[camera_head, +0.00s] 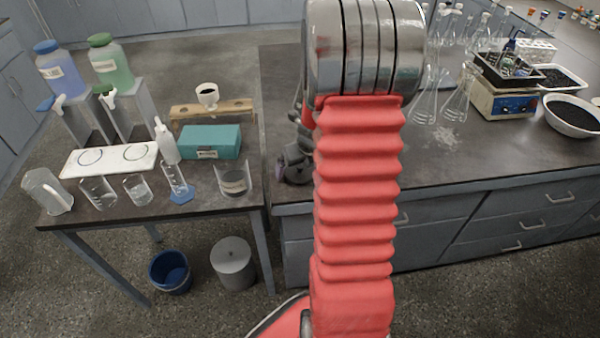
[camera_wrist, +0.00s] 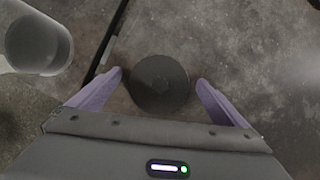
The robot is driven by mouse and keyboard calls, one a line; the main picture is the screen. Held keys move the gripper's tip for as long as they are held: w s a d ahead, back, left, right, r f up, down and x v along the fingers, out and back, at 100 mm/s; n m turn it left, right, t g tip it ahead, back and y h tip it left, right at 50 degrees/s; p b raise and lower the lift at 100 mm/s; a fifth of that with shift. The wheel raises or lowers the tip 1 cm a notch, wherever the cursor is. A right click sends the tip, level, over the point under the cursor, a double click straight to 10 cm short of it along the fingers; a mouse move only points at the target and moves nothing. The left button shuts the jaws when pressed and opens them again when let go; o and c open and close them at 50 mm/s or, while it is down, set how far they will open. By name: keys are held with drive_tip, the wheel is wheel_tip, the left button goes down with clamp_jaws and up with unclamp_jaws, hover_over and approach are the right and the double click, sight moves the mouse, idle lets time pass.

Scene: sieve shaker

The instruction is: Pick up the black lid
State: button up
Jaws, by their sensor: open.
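The black lid (camera_wrist: 159,84), a dark round disc with a small mark at its centre, lies flat on a grey, worn surface in the wrist view. My gripper (camera_wrist: 160,77) is open, with one pale purple finger on each side of the lid in the picture. There is a visible gap between the lid and each finger, and nothing is held. The height of the fingers above the lid is hard to judge. In the head view I cannot make out the lid; my red arm covers part of the dark bench there.
A grey round container (camera_wrist: 38,42) stands at the upper left in the wrist view, beyond a dark edge. In the head view, glass flasks (camera_head: 425,105) and a balance (camera_head: 503,103) stand right of my arm. The dark bench (camera_head: 480,155) has clear room near its front.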

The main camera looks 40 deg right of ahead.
sight(300, 166)
drive_tip(key=shift+c, duration=0.5)
drive_tip(key=c, duration=1)
wheel_tip(300, 166, up, 10)
drive_tip(key=shift+s, duration=0.1)
idle(0.5)
